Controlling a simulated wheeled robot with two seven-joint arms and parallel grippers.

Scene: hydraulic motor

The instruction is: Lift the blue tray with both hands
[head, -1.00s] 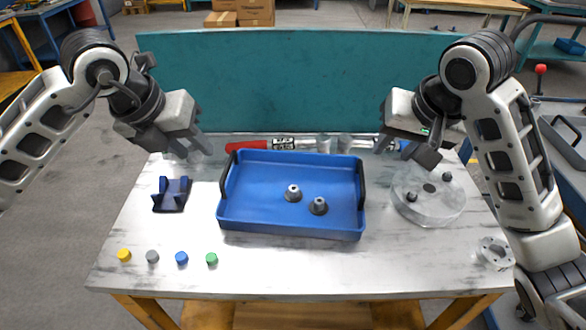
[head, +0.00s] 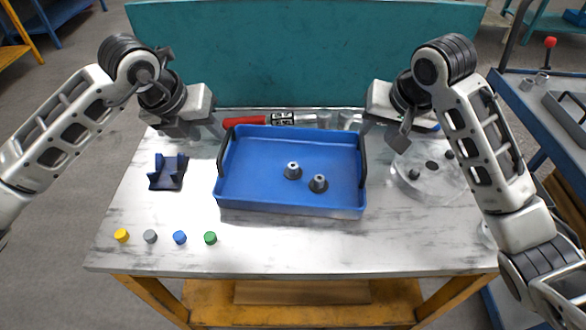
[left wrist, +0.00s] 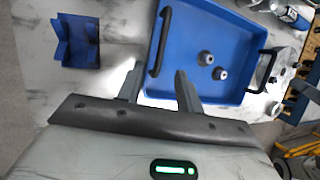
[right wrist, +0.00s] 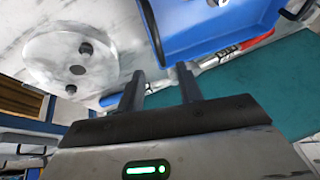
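The blue tray (head: 270,197) lies flat on the table, with a black handle at each short side. Two grey cone-shaped parts (head: 293,170) stand in it. My left gripper (head: 208,130) is open and empty near the tray's back left corner. In the left wrist view, the left handle (left wrist: 161,38) lies ahead, in line with the gap between the fingers (left wrist: 158,78). My right gripper (head: 383,136) is open and empty near the back right corner. In the right wrist view, the right handle (right wrist: 152,32) lies ahead of the open fingers (right wrist: 160,82). Neither gripper visibly touches a handle.
A dark blue holder (head: 168,172) is left of the tray. Several coloured caps (head: 180,237) lie in the front left. A clear round disc (head: 420,172) is to the right, partly behind my right arm. A red-handled tool (head: 245,121) lies behind the tray. The front middle table is clear.

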